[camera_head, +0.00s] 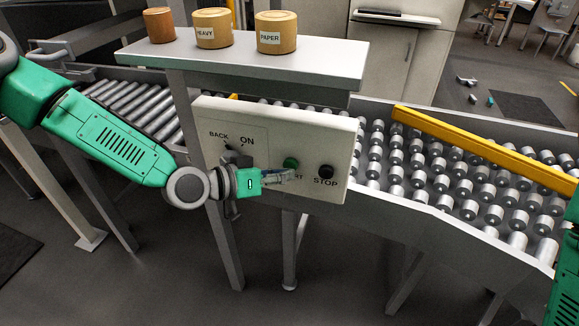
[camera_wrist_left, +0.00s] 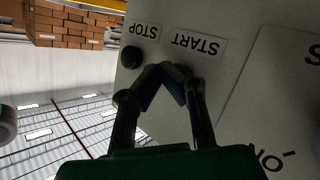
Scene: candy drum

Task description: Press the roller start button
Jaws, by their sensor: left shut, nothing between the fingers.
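The control box (camera_head: 276,148) is a pale panel mounted on the conveyor frame. It carries a green start button (camera_head: 291,163), a black stop button (camera_head: 326,171) and a BACK/ON switch (camera_head: 229,149). My left gripper (camera_head: 290,175) is shut and empty, its fingertips just below the start button in the head view. In the left wrist view, the shut fingertips (camera_wrist_left: 166,68) lie over the start button beneath the START label (camera_wrist_left: 197,43) and mostly hide it. The black stop button (camera_wrist_left: 131,57) shows beside them. I cannot tell whether they touch the button. My right gripper is out of view.
A shelf (camera_head: 320,65) above the box holds wooden drums marked HEAVY (camera_head: 212,28) and PAPER (camera_head: 276,33), plus a plain one (camera_head: 159,25). The roller conveyor (camera_head: 440,170) runs behind, with a yellow bar (camera_head: 480,150) across it. In front of the box is open floor.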

